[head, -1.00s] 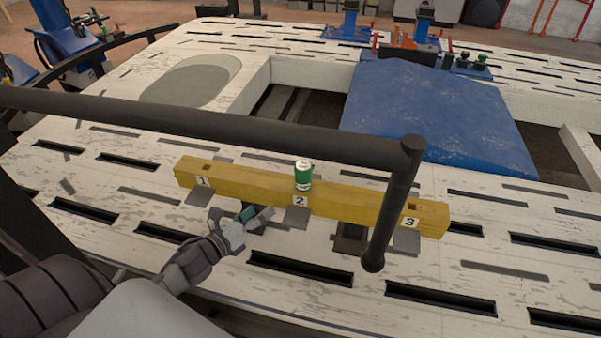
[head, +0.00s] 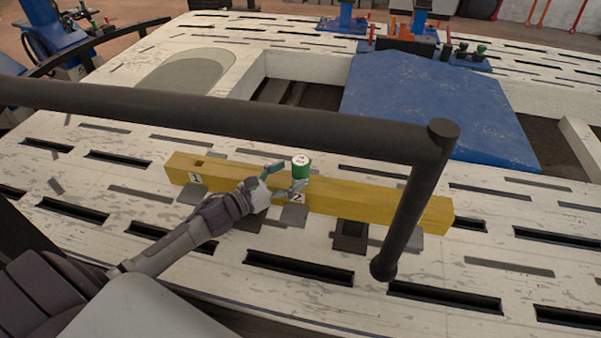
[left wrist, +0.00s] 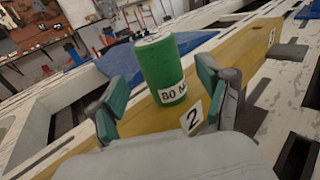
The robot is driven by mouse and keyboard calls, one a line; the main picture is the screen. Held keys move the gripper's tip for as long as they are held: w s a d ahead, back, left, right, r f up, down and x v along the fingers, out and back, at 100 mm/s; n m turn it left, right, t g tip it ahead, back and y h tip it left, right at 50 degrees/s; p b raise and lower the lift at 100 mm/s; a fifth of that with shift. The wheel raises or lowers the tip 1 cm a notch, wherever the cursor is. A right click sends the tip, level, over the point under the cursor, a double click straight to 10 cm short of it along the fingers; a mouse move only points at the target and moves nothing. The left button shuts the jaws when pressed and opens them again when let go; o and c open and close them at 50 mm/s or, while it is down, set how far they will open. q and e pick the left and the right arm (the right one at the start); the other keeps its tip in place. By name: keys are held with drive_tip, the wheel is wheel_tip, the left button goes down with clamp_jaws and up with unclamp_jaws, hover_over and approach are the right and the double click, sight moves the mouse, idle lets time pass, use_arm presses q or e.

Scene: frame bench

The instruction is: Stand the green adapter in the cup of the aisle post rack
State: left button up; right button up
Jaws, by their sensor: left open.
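The green adapter (head: 301,168) is a short green cylinder with a white top. It stands upright on the yellow bar (head: 345,200), at the place marked 2. My left gripper (head: 284,177) is open at the adapter's left side. In the left wrist view the adapter (left wrist: 165,72) shows between and beyond the two spread fingers (left wrist: 163,84), with a partly readable label; I cannot tell whether a finger touches it. A blue post (head: 75,28) stands at the far left with small coloured pieces on it; I cannot tell whether it is the aisle post rack. My right gripper is out of view.
A thick dark tube (head: 250,120) crosses above the bench, and its end bends down at the right (head: 410,205). The slotted pale bench (head: 120,230) is largely clear around the bar. A blue sloped plate (head: 440,110) and blue stands with small parts (head: 465,58) are behind.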

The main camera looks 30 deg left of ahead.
sight(293, 173)
use_arm(q)
drive_tip(key=x, duration=0.4)
drive_tip(key=shift+w+d, duration=0.1)
drive_tip(key=shift+w, duration=0.05)
drive_tip(key=shift+r, duration=0.1)
clamp_jaws()
